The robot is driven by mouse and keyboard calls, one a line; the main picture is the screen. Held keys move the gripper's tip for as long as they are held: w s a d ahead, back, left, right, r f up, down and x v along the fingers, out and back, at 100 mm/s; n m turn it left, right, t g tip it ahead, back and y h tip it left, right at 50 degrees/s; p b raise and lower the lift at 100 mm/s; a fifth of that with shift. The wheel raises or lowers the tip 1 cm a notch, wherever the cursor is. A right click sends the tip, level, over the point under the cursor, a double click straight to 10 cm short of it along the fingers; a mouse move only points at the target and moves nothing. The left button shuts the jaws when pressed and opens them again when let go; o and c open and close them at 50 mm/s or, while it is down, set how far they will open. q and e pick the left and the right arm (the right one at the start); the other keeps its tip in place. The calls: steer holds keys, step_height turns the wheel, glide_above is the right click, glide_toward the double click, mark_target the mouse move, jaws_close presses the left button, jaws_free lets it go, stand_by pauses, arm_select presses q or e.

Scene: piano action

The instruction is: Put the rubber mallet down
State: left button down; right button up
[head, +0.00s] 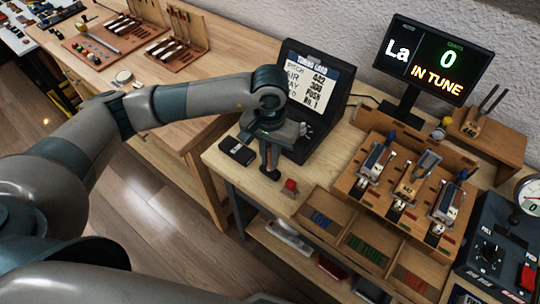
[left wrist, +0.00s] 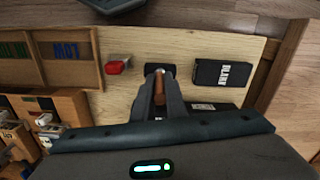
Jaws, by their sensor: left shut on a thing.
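The rubber mallet has a brown handle and a dark head. My left gripper (head: 270,140) is shut on the handle and points down over the light wooden bench top (head: 240,176). In the head view the mallet's dark head (head: 270,174) is below the fingers, close to the bench top; I cannot tell whether it touches. In the left wrist view the brown handle (left wrist: 159,90) shows between the fingers, with the dark head just beyond. The fingers hide part of the handle. My right gripper is not in view.
A black box marked BLANK (left wrist: 225,74) lies beside the mallet. A small red-topped object (head: 290,186) is on its other side. A card stand (head: 318,85) is behind. Compartments with coloured strips (head: 365,247) and a wooden fixture (head: 410,185) are to the right.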

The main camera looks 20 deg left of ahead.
arm_select(q)
steer(key=shift+f, duration=0.15)
steer(key=c, duration=1.8)
jaws_free()
steer(key=shift+o, duration=0.2)
steer(key=shift+r+p, duration=0.3)
steer(key=shift+r+b, duration=0.3)
steer(key=shift+b, duration=0.1)
step_height(320, 180, up, 11)
steer(key=b, duration=0.3)
steer(key=shift+r, duration=0.1)
